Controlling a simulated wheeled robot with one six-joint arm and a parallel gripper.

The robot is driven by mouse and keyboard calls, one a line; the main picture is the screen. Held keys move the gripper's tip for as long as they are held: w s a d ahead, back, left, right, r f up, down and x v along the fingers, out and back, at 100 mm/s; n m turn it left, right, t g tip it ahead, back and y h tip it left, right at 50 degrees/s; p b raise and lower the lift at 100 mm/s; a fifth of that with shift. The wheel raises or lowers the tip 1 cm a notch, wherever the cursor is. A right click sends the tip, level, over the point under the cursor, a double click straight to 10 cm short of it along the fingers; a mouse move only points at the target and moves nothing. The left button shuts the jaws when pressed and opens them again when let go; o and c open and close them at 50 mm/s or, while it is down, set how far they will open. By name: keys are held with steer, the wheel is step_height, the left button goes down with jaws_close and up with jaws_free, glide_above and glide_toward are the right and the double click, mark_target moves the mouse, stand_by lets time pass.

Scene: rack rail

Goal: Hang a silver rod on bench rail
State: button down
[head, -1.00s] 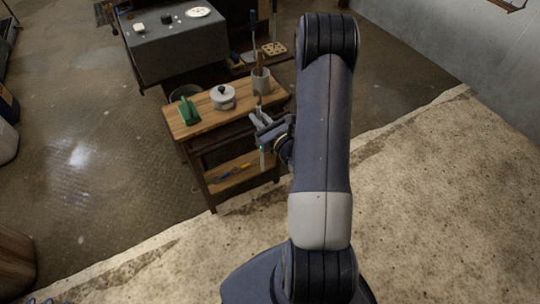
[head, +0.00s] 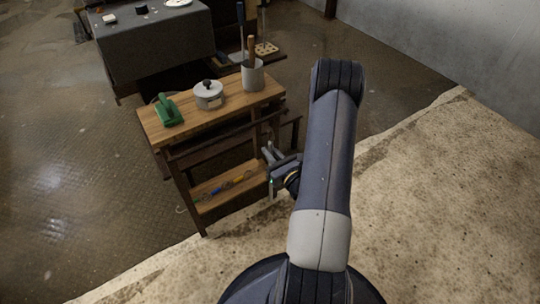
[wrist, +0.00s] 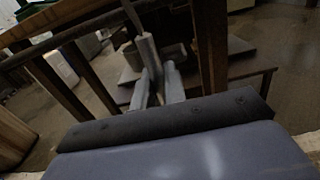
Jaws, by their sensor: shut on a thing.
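The silver rod (wrist: 148,52) is held between the fingers of my gripper (wrist: 157,84) in the wrist view, where it looks tilted. In the head view my gripper (head: 269,155) is beside the right end of the wooden bench (head: 190,122), lower than its top. A pale piece that may be the rod's lower end shows just below the gripper there; most of the rod is hidden. The dark bench rail (head: 212,149) runs along the bench's front under the top. It also shows as a dark bar at upper left in the wrist view (wrist: 62,36). The rod looks apart from the rail.
A green tool (head: 168,112), a lidded pot (head: 209,95) and a grey cup with handles (head: 252,76) stand on the bench top. Colored tools (head: 232,181) lie on the lower shelf. A grey-covered table (head: 155,45) stands behind. The floor at front right is clear.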

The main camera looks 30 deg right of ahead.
steer(key=w+f+b, duration=0.1)
steer(key=w+f, duration=0.1)
steer(key=w, duration=0.5)
steer(key=shift+w+a, duration=0.15)
steer(key=shift+w, duration=0.2)
stand_by(0.4)
steer(key=shift+f+b, duration=0.35)
steer(key=shift+b, duration=0.1)
stand_by(0.5)
steer(key=c, duration=1.4)
jaws_free()
steer(key=shift+o, duration=0.2)
steer(key=s+p, duration=0.1)
steer(key=s, duration=0.9)
steer(key=shift+s+d+p, duration=0.2)
steer(key=shift+s+p, duration=0.2)
